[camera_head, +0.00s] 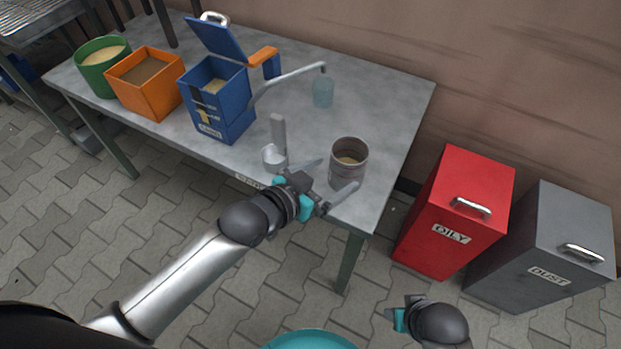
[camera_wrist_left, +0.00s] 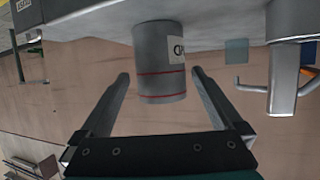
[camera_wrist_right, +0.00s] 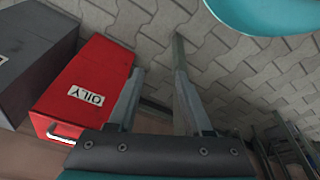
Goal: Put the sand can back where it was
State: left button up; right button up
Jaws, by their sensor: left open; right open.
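The can (camera_head: 347,172), a grey open-topped cylinder with sand-coloured stuff inside, stands upright near the right front of the grey table. In the left wrist view the can (camera_wrist_left: 160,65) appears inverted, with red lines and a partly hidden label. My left gripper (camera_head: 336,176) is open in front of it. Its fingers point at the can, one toward each side, and I see no grip on it; contact is unclear. My right gripper (camera_wrist_right: 155,75) is open and empty, low over the paved floor, away from the table.
A grey scoop (camera_head: 279,135) with an upright handle stands left of the can. A pale blue cup (camera_head: 323,92) is behind. A blue bin (camera_head: 222,107) with raised lid, an orange box (camera_head: 152,97) and a green tub (camera_head: 101,75) stand left. Red OILY (camera_head: 440,238) and grey DUST (camera_head: 520,275) bins stand right.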

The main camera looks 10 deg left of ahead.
pick_arm(q)
jog(key=p+v, duration=0.1)
jog(key=v, duration=0.2)
jog(key=shift+s+a+r, duration=0.2)
jog(key=shift+s, duration=0.1)
jog(key=shift+p+v, duration=0.55)
jog(key=shift+v, duration=0.55)
pick_arm(e)
jog(key=shift+g, duration=0.3)
jog(key=shift+s+d+f, duration=0.15)
jog(key=shift+s+f, duration=0.25)
jog(key=shift+f, duration=0.35)
jog(key=shift+s+d+f, duration=0.15)
jog(key=shift+s+f, duration=0.3)
jog(key=shift+f, duration=0.35)
jog(key=shift+s+d+f, duration=0.15)
jog(key=shift+s+f, duration=0.25)
jog(key=shift+f, duration=0.35)
